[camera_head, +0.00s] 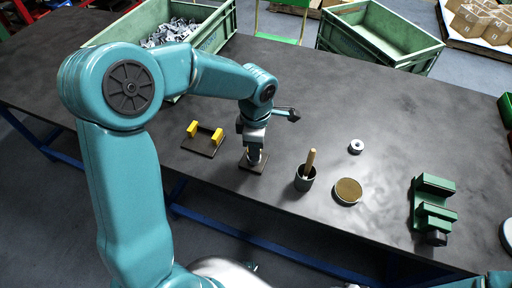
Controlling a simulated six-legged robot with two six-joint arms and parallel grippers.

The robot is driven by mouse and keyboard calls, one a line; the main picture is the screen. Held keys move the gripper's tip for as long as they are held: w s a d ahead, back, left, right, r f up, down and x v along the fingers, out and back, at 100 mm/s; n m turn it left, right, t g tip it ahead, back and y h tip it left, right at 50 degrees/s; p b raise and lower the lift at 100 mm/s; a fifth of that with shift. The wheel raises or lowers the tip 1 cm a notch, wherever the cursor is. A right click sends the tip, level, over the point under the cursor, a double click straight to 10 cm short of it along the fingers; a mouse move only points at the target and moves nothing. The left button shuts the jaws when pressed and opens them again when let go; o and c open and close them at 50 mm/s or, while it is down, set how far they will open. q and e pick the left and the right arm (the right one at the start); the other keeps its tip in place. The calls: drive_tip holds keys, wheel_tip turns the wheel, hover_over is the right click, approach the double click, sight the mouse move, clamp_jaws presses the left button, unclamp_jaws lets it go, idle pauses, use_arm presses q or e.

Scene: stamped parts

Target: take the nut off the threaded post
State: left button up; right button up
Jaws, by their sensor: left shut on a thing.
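My left gripper (255,158) reaches down over a small dark base plate (257,170) on the table, left of the wooden-handled tool. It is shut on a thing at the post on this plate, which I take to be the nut. The fingers and wrist hide most of the nut and the threaded post, so I cannot tell whether the nut is still on the thread. Only a bit of teal arm shows at the bottom right corner; my right gripper is not in view.
A green vise (432,205) stands right. Green crates (385,35) stand behind.

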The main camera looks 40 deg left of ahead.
use_arm(q)
drive_tip(key=shift+w+a+n, duration=0.1)
drive_tip(key=shift+n, duration=0.3)
drive_tip(key=shift+n+b, duration=0.9)
drive_tip(key=shift+n, duration=0.2)
drive_tip(key=shift+w+n+b, duration=0.1)
drive_tip(key=shift+n+b, duration=0.25)
drive_tip(key=shift+n, duration=0.55)
drive_tip(key=shift+f+n+b, duration=0.1)
drive_tip(key=shift+n+b, duration=0.25)
drive_tip(key=shift+n, duration=0.25)
drive_tip(key=n+b, duration=0.1)
drive_tip(key=n, duration=0.1)
drive_tip(key=shift+a+n, duration=0.1)
drive_tip(key=shift+n, duration=0.3)
drive_tip(key=o, duration=1.1)
drive_tip(key=shift+o, duration=0.2)
wheel_tip(320, 180, up, 17)
drive_tip(key=p, duration=0.3)
drive_tip(key=shift+f, duration=0.2)
